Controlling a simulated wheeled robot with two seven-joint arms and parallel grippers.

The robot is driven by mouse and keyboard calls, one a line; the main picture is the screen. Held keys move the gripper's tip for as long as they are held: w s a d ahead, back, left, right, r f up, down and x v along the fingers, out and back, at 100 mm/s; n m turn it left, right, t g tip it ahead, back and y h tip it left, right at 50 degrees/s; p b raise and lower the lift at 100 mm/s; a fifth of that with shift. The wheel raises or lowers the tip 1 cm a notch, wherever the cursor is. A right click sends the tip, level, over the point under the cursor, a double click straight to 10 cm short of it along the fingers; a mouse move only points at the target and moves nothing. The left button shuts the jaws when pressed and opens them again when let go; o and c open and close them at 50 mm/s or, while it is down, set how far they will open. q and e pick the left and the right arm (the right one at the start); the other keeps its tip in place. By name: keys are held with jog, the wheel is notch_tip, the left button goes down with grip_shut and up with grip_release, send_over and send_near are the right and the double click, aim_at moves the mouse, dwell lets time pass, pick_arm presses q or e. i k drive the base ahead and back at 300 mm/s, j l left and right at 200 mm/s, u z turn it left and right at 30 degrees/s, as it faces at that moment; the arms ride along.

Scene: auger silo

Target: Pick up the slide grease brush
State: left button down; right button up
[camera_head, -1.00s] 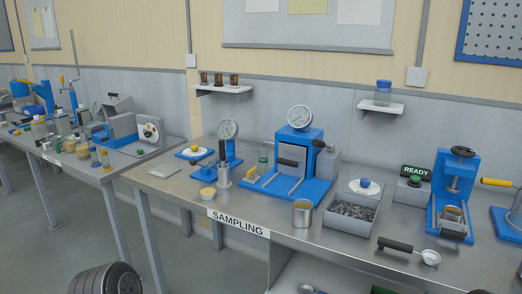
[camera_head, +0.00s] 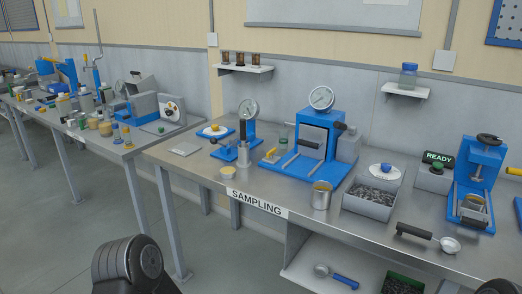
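I cannot single out the slide grease brush with certainty. A small yellow-handled item (camera_head: 271,155) lies beside the blue gauge press (camera_head: 310,140) on the sampling bench; it is too small to tell whether it is a brush. Several small tools and jars stand on the left bench, also too small to name surely. Neither gripper shows.
The sampling bench (camera_head: 205,167) carries a metal cup (camera_head: 321,195), a grey bin of small dark parts (camera_head: 370,202) and a black-handled scoop (camera_head: 428,238). A lower shelf (camera_head: 310,268) holds a blue-handled spoon (camera_head: 337,276). Open floor (camera_head: 60,240) lies at the left.

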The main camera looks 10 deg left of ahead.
aim_at(243, 122)
jog(key=j+z, duration=0.2)
jog(key=z, duration=0.45)
jog(key=i+j+z, duration=0.1)
jog(key=j+z, duration=0.25)
jog(key=j, duration=0.8)
jog(key=j+z, duration=0.4)
jog(key=j, duration=1.05)
jog(key=k+j, duration=0.15)
jog(key=j, duration=0.2)
